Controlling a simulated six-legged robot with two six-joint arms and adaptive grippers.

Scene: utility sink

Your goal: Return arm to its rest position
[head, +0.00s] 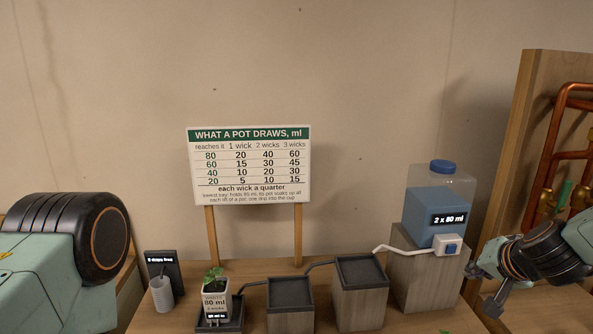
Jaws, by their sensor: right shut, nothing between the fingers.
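My right gripper (484,288) is at the right edge of the view, its arm coming in from the right. It is shut and empty, pointing down and left, just right of the wooden block under the water tank. My left arm shows only as a large green and black joint at the left; its gripper is out of view.
A blue-capped tank (423,205) marked 2 x 80 ml stands on a tall block (415,285). Dark trays on blocks (360,300) step down to a potted seedling (215,298).

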